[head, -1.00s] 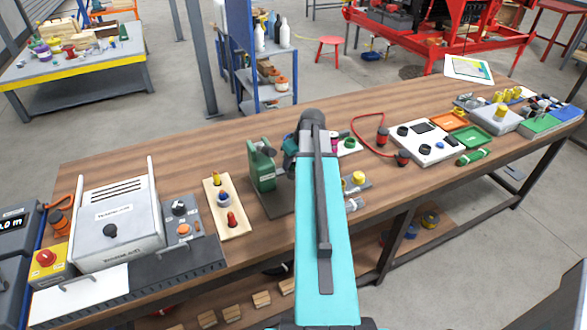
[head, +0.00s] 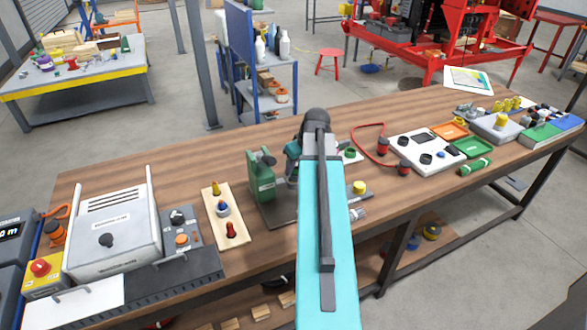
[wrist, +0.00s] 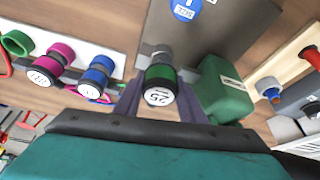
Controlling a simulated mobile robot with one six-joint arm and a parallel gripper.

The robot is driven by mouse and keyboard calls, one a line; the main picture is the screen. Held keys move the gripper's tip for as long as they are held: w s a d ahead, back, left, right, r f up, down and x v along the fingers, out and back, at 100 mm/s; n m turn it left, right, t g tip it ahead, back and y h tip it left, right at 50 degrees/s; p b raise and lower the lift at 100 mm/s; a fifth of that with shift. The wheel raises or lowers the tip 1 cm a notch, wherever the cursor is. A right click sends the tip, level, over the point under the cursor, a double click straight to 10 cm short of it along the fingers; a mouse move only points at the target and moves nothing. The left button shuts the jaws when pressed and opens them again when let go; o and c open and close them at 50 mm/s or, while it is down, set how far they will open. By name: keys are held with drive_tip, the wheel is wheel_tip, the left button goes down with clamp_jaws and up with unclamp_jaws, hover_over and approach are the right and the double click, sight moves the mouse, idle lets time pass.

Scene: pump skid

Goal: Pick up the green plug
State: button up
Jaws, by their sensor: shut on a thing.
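In the wrist view, the green plug (wrist: 160,76), with a dark collar and a white end label, sits between the fingers of my gripper (wrist: 160,104). The gripper is shut on it. A grey metal part shows at its far end, beside the grey plate (wrist: 205,30); I cannot tell whether they touch. In the head view my teal arm hides the gripper and the plug.
A green fixture (head: 262,178) stands close by; its green body (wrist: 222,90) is just right of the plug. On the other side are a blue plug (wrist: 97,76), a magenta plug (wrist: 50,66) and a green ring (wrist: 16,43). A grey-lidded case (head: 112,232) stands at left.

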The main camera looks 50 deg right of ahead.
drive_tip(key=s, duration=0.2)
drive_tip(key=s+a+b, duration=0.1)
drive_tip(key=s, duration=0.2)
drive_tip(key=s+a, duration=0.1)
drive_tip(key=s, duration=0.2)
drive_tip(key=shift+s+r+b, duration=0.15)
drive_tip(key=shift+r+b, duration=0.2)
drive_tip(key=shift+b, duration=0.05)
drive_tip(key=shift+s+a+b, duration=0.1)
drive_tip(key=shift+s+b, duration=0.15)
drive_tip(key=shift+b, duration=0.05)
drive_tip(key=shift+f+b, duration=0.1)
drive_tip(key=shift+b, duration=0.6)
drive_tip(key=shift+s+b, duration=0.25)
drive_tip(key=shift+b, duration=0.55)
drive_tip(key=shift+s+b, duration=0.2)
drive_tip(key=shift+b, duration=0.65)
drive_tip(key=shift+s+a+r+b, duration=0.2)
drive_tip(key=shift+s+b, duration=0.45)
drive_tip(key=shift+b, duration=0.5)
drive_tip(key=shift+s+a+r+b, duration=0.15)
drive_tip(key=shift+s+b, duration=0.55)
drive_tip(key=shift+b, duration=0.45)
drive_tip(key=shift+s+a+r+b, duration=0.1)
drive_tip(key=shift+s+a+b, duration=0.1)
drive_tip(key=shift+s+b, duration=0.7)
drive_tip(key=shift+w, duration=0.25)
drive_tip(key=shift+s, duration=0.1)
